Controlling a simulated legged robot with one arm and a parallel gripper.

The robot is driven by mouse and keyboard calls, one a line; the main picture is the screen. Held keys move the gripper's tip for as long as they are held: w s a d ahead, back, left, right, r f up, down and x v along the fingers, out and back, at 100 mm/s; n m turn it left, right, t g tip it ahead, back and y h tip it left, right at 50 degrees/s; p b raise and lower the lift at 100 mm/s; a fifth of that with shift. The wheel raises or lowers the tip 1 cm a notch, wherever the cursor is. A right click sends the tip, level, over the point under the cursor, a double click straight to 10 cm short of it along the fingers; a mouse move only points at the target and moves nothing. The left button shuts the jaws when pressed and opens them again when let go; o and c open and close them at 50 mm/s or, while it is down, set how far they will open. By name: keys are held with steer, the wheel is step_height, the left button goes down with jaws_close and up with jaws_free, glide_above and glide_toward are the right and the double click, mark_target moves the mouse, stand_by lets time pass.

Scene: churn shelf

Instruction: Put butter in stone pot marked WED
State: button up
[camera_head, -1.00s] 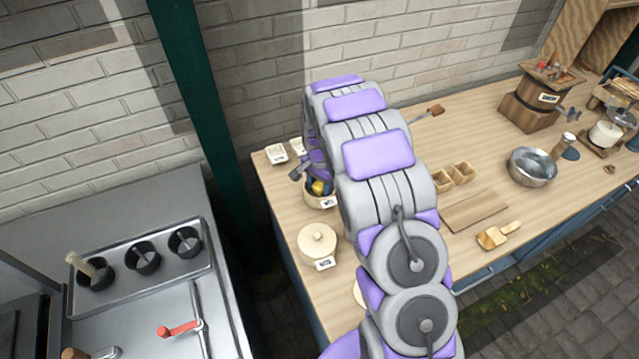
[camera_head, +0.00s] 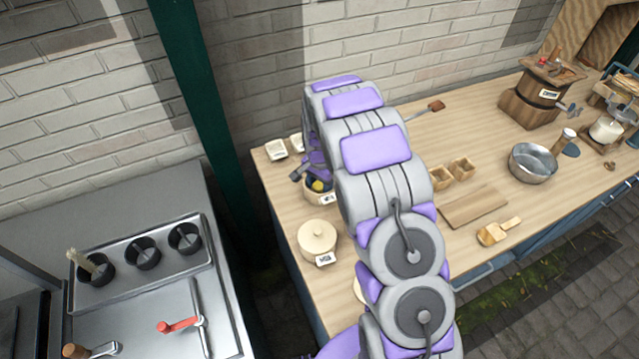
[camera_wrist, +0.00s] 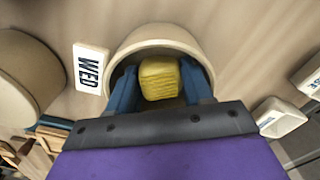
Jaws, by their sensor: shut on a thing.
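The stone pot marked WED (camera_wrist: 152,48) is a cream, open pot in the wrist view, with its white WED label (camera_wrist: 89,70) on the left. My gripper (camera_wrist: 160,82) has its two blue fingers inside the pot's mouth, shut on a yellow block of butter (camera_wrist: 160,77). The butter is between the fingers, within the rim; whether it touches the pot's floor is hidden. In the head view the pot (camera_head: 321,197) stands at the left of the wooden table, with my gripper (camera_head: 313,184) over it and partly hidden by my arm.
A lidded pot (camera_head: 317,240) with a label stands just in front of the WED pot. Wooden boxes (camera_head: 440,177), a board (camera_head: 474,206), a scoop (camera_head: 497,232) and a metal bowl (camera_head: 531,163) are to the right.

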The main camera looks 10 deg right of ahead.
stand_by(0.8)
steer(key=o, duration=0.8)
steer(key=shift+c, duration=0.6)
steer(key=shift+r, duration=0.15)
steer(key=shift+r+p, duration=1.7)
steer(key=shift+r, duration=3.3)
steer(key=shift+r, duration=0.1)
